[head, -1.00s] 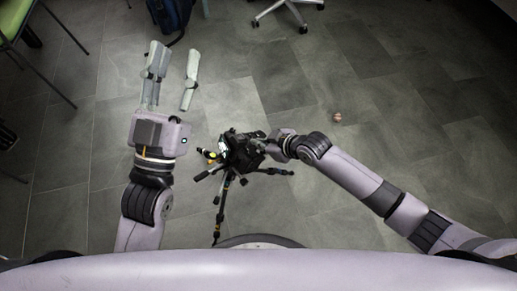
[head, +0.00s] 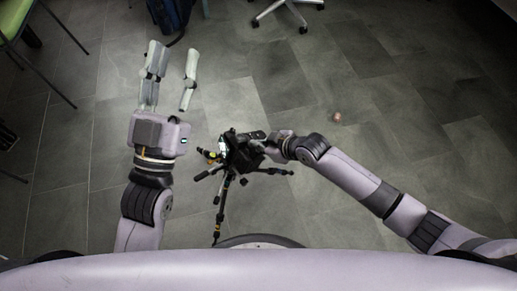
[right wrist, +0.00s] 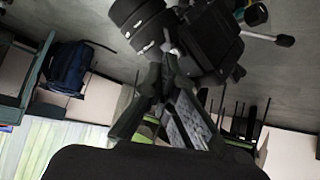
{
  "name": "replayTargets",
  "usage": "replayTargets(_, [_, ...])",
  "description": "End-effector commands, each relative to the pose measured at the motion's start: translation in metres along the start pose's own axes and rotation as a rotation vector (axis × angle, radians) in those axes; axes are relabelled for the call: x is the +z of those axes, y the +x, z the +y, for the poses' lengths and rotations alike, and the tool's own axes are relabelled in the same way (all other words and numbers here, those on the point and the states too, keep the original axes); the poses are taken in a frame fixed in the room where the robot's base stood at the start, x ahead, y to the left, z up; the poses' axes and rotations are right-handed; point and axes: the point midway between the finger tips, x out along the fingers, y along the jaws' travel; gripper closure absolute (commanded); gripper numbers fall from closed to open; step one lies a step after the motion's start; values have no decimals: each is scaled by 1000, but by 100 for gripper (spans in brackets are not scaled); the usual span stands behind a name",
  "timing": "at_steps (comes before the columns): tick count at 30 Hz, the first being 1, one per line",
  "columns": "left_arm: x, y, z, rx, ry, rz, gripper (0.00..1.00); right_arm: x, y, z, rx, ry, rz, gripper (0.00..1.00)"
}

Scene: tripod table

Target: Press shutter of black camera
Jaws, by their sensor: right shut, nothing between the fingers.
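The black camera (head: 243,152) sits on top of a dark tripod (head: 219,205) in the middle of the head view. In the right wrist view the camera's body (right wrist: 208,42) and its lens (right wrist: 142,22) fill the upper middle. My right gripper (head: 261,136) is shut and empty, with its fingers at the camera's right side. In the right wrist view its fingertips (right wrist: 168,52) overlap the camera body; I cannot tell whether they touch it. The shutter button is not discernible. My left gripper (head: 172,68) is open and empty, up and left of the camera.
A blue backpack (head: 170,12) and a wheeled chair base (head: 287,14) stand at the top. A green chair (head: 22,28) is at the upper left. A small pinkish object (head: 337,117) lies on the floor. The floor around the tripod is clear.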

Motion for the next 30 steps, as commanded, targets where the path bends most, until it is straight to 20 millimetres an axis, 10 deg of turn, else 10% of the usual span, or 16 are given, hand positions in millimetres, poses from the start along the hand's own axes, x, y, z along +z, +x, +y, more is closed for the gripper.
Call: replayTargets(30, [56,-11,-8,-15,12,-324,63,-7,-10,7,0,0,0,100])
